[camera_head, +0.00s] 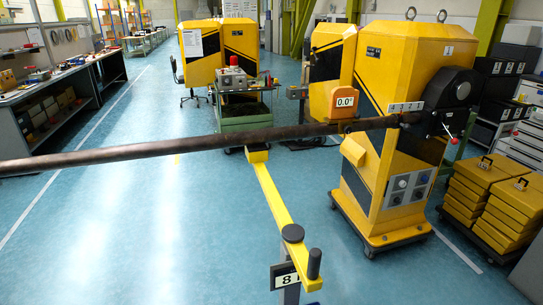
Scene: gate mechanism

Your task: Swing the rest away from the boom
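The boom (200,146), a long dark pole, runs level from the black hub (455,90) on the yellow gate machine (400,65) to the left picture edge. The rest seems to be the yellow bar (271,192), carried on a post with a dark round cap (292,233) and an "8" plate (285,276). A black upright knob (314,263) stands at its near end. Its far end block (257,154) shows just below the boom; I cannot tell whether they touch. Neither of my grippers is in view.
A green-framed cart (243,107) with a control box stands behind the boom. Stacked yellow cases (487,190) stand right of the machine's wheeled base (382,238). A workbench (60,95) lines the left. The blue floor (130,235) left of the bar is clear.

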